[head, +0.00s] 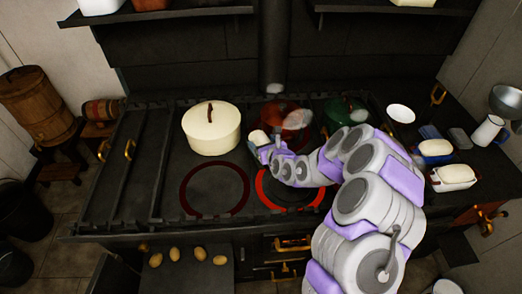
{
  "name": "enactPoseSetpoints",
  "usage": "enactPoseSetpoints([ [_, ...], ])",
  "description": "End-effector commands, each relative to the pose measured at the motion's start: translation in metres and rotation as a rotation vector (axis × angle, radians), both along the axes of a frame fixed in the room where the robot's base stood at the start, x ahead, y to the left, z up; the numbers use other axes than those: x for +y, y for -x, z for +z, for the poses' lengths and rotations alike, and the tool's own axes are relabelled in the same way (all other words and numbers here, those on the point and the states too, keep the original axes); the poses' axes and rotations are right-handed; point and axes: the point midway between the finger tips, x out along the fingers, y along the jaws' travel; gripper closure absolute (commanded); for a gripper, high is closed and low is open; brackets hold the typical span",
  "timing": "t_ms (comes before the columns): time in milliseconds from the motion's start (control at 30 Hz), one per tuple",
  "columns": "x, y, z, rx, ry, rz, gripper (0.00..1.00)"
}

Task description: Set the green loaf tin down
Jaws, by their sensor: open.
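A small pale loaf-like top (258,137) shows right at the tip of my gripper (263,150), over the stove between the cream pot and the red pot. A dark greenish edge lies just below it. It may be the green loaf tin, but it is too small and too covered to be sure. My gripper is open, close against this shape. Whether the shape rests on the stove top is hidden. A green round pot (338,108) stands at the back right of the stove, partly behind my arm.
A cream lidded pot (211,131) and a red pot (296,120) stand on the stove. Two red rings (262,190) mark its front. Loaf tins (455,184), a white bowl (400,113) and a jug (487,131) are at right. The stove's left side is clear.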

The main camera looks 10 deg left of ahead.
Motion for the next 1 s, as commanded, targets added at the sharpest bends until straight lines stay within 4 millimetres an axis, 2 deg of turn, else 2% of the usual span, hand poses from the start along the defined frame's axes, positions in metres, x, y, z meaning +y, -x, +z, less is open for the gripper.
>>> enactPoseSetpoints([
  [300,0.0014,-0.0027,-0.0006,0.001,-0.001,0.001,0.21],
  [1000,0.0019,-0.0029,-0.0003,-0.001,-0.001,0.001,0.88],
])
